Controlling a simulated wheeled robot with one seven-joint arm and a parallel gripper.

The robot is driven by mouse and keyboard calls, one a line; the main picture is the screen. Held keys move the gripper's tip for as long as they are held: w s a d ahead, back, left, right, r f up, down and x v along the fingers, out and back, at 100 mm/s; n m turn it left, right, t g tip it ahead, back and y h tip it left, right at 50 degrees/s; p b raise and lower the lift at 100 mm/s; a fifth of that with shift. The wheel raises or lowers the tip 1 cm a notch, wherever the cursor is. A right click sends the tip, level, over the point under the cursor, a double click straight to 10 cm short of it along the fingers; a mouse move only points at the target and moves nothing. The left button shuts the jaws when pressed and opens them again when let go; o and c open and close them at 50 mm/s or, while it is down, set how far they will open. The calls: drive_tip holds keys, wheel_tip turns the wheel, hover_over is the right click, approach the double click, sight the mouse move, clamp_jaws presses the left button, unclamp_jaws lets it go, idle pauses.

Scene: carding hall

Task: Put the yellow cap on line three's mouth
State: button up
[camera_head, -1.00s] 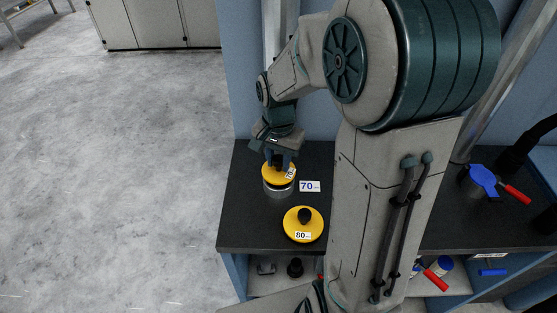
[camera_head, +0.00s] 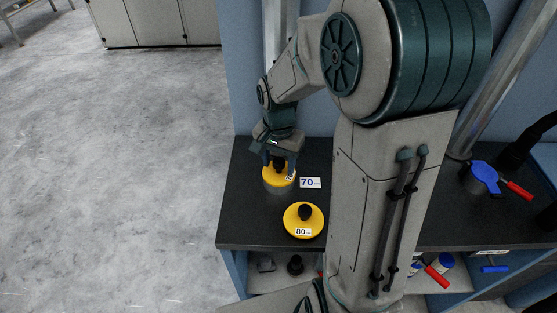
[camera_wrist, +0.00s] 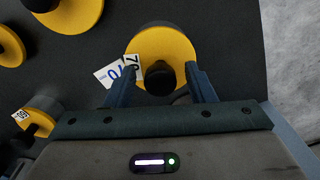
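A yellow cap (camera_head: 274,180) with a black knob and a "70" label sits on a grey cylindrical mouth (camera_head: 280,189) at the left of the dark bench. It looks seated and roughly level. In the wrist view the cap (camera_wrist: 178,48) lies ahead of my gripper (camera_wrist: 161,80), with its knob between the two fingers. The fingers are apart, with a gap on each side of the knob. In the head view my gripper (camera_head: 279,165) is still low over the cap. I cannot read a line number on the mouth.
A white "70" card (camera_head: 310,183) lies beside the capped mouth. Another yellow cap (camera_head: 304,228), labelled "80", lies nearer the front edge of the dark bench (camera_head: 250,225). Small parts lie on the shelf below.

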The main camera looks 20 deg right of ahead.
sight(279, 161)
drive_tip(key=shift+r, duration=0.1)
wheel_tip(279, 161, up, 13)
drive_tip(key=s+f+n+t, duration=0.2)
drive_tip(key=s+n, duration=0.6)
drive_tip(key=s, duration=0.6)
drive_tip(key=shift+s+f+t+p, duration=0.15)
drive_tip(key=shift+f+t+p, duration=0.1)
drive_tip(key=shift+t+p, duration=0.25)
idle(1.3)
drive_tip(key=shift+c, duration=1.4)
drive_tip(key=shift+s, duration=0.15)
